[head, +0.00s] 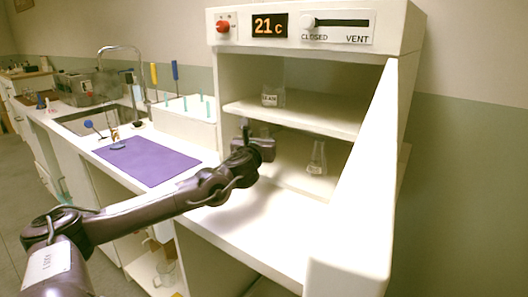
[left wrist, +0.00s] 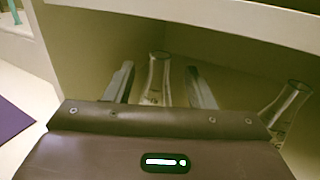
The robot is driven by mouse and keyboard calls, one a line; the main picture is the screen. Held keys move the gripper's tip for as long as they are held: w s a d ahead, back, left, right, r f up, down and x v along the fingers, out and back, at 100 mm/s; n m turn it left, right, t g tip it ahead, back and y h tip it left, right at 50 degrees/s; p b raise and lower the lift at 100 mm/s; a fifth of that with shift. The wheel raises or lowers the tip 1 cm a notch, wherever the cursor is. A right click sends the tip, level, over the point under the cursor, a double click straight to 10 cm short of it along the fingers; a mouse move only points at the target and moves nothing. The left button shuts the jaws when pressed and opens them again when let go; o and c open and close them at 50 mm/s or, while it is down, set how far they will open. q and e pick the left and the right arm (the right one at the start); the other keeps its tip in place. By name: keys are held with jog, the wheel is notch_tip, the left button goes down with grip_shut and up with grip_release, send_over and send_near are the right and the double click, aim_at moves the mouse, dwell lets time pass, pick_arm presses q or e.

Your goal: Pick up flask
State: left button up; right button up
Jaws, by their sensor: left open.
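In the left wrist view, a clear conical flask (left wrist: 157,82) with a small label stands between my two fingers, with gaps on both sides. A second clear flask (left wrist: 289,103) stands to the right, outside the fingers. In the head view, one labelled flask (head: 317,160) stands upright on the cabinet's lower level, right of my left gripper (head: 268,147). My left gripper is open and reaches into this level; it also shows in the left wrist view (left wrist: 158,78). The flask between the fingers is mostly hidden by the gripper in the head view. My right gripper is not in view.
The open white cabinet (head: 341,54) has a middle shelf (head: 310,118) above my gripper, with a labelled glass vessel (head: 272,97) on it. A purple mat (head: 146,160) and a rack (head: 185,122) are on the counter left.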

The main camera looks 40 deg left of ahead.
aim_at(263, 131)
pick_arm(q)
jog(key=shift+x, duration=1.85)
jog(key=shift+r, duration=0.1)
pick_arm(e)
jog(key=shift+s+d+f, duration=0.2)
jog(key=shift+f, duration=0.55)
pick_arm(q)
grip_shut()
